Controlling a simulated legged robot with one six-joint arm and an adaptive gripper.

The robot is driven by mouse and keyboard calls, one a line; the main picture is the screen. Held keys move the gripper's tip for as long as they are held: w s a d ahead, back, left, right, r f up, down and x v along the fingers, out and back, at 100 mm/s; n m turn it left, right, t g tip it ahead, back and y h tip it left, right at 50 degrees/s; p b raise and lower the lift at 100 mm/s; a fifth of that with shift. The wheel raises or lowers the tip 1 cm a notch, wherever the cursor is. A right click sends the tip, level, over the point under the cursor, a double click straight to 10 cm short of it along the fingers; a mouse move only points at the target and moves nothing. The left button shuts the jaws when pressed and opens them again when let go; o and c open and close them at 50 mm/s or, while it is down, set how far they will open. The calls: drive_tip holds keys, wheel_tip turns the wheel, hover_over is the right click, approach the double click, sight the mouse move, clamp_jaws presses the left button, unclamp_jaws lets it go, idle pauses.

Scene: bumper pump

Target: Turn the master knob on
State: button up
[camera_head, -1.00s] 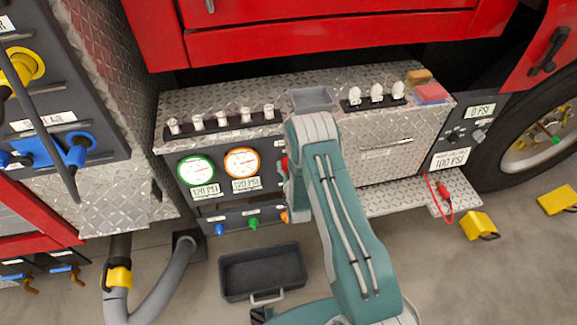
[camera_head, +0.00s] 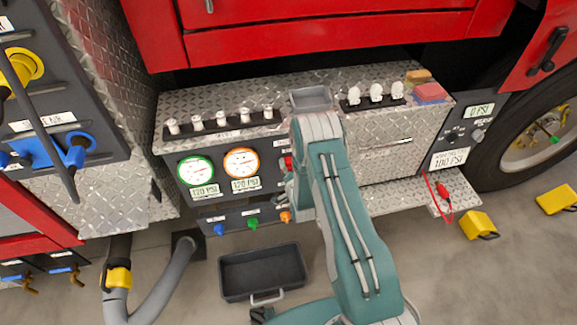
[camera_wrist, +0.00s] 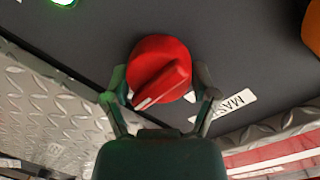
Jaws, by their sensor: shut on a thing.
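The red master knob (camera_wrist: 160,72) sits on a dark panel in the wrist view, with a raised grip bar that lies at a slant and a pale mark at its lower left end. A partly hidden label (camera_wrist: 228,104) beginning "MAS" is beside it. My gripper (camera_wrist: 160,92) has one finger on each side of the knob and is shut on it. In the head view my arm hides most of the knob; a bit of red knob (camera_head: 286,163) shows at the arm's left edge.
Left of the knob are a green gauge (camera_head: 196,170) and an orange gauge (camera_head: 241,163). Blue, green and orange small valves sit below. A black tray (camera_head: 263,272) lies on the ground under the panel. White levers (camera_head: 376,92) stand on the shelf at right.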

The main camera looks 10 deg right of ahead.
idle(0.3)
drive_tip(key=o, duration=1)
drive_tip(key=s+r, duration=0.1)
drive_tip(key=s, duration=1.1)
drive_tip(key=shift+w+r, duration=0.1)
